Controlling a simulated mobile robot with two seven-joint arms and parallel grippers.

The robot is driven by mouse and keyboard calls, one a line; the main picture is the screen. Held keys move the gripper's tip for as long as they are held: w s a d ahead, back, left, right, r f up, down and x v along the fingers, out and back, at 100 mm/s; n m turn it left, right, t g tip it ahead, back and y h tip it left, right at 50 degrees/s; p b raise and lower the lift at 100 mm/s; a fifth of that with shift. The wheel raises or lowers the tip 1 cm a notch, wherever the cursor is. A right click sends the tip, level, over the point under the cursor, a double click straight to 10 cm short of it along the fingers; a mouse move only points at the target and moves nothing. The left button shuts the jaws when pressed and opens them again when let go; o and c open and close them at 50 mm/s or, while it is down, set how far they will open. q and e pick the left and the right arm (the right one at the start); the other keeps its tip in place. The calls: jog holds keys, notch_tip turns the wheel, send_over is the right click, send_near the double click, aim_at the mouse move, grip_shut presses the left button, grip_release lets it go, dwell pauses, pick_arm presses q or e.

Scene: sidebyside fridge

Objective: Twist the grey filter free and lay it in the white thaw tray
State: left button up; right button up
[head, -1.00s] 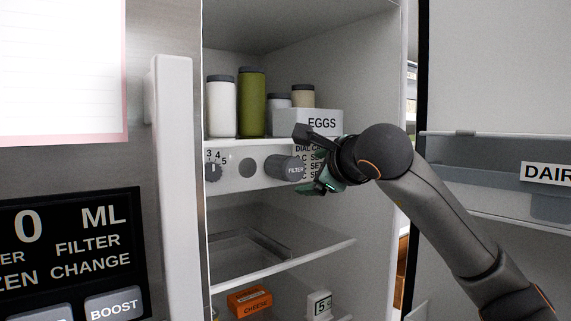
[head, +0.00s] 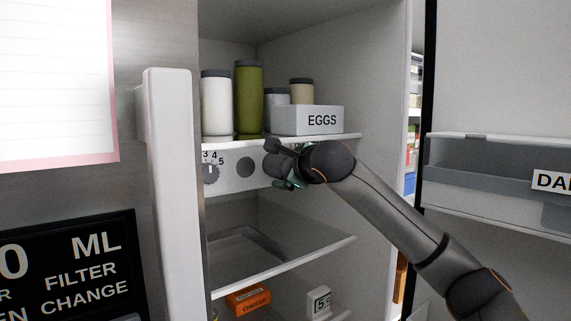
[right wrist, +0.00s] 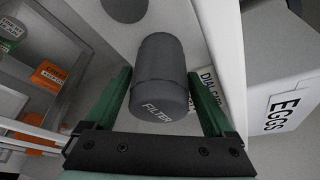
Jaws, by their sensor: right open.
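The grey filter (right wrist: 160,78), a short cylinder lettered FILTER, sticks out of the white control panel in the right wrist view. My right gripper (right wrist: 162,92) is open, with one green finger on each side of the filter and visible gaps between. In the head view my right gripper (head: 284,166) is at the panel (head: 227,185) under the upper shelf and hides the filter. The white thaw tray cannot be made out for certain; a pale, shallow tray-like shape (head: 240,246) lies below the panel. My left gripper is not in view.
An EGGS box (head: 308,121) and several jars stand on the shelf just above the panel. A numbered dial (head: 210,174) and a round dark disc (head: 244,167) are left of my gripper. An orange cheese box (head: 248,301) sits lower. The open door (head: 500,190) is at right.

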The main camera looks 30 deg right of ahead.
jog(key=shift+w+d+f, duration=0.15)
jog(key=shift+w+f, duration=0.05)
jog(key=shift+w, duration=0.4)
grip_shut()
jog(key=shift+r+n+t+h, duration=0.15)
jog(key=shift+n+t+h, duration=0.25)
jog(key=shift+n, duration=0.7)
